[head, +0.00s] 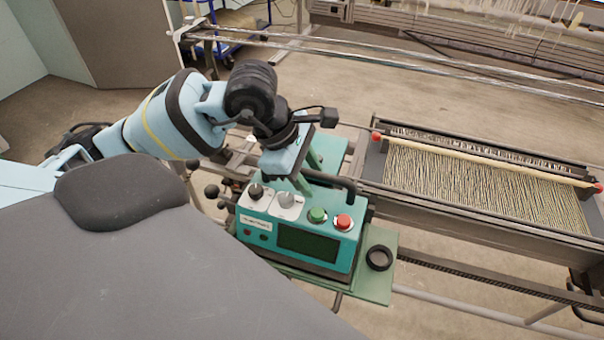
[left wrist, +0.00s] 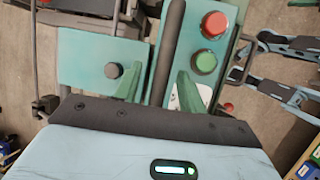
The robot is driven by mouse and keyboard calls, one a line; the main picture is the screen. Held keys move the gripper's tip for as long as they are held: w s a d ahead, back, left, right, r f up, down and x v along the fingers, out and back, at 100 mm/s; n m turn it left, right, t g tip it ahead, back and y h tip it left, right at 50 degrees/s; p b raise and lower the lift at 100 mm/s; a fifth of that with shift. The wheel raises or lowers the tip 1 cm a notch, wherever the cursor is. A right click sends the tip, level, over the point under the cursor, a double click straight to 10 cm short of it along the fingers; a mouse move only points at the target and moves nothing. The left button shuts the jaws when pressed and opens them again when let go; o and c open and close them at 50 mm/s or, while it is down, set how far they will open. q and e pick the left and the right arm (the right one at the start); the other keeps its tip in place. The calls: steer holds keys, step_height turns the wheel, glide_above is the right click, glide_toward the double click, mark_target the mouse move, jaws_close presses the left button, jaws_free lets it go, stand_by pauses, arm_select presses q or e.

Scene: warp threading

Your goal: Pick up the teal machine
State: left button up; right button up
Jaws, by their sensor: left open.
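The teal machine (head: 300,245) sits on a green base plate (head: 385,285) in the middle of the head view, with a dark screen, two knobs, a green button and a red button. It also shows in the left wrist view (left wrist: 216,65). Its black bar handle (left wrist: 170,55) runs along the top. My left gripper (head: 305,172) points down over the machine's top. In the left wrist view its green fingers (left wrist: 158,78) are apart, one on each side of the handle. Whether they touch it cannot be told. My right gripper does not show clearly in either view.
A black ring (head: 379,258) lies on the base plate right of the machine. A loom frame with threads (head: 480,185) stands to the right. A long metal rail (head: 400,60) crosses behind. Open floor (head: 330,85) lies between the rail and the machine.

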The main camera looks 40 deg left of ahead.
arm_select(q)
jaws_close()
stand_by(1.3)
steer(key=shift+w+r, duration=0.1)
steer(key=shift+r, duration=0.05)
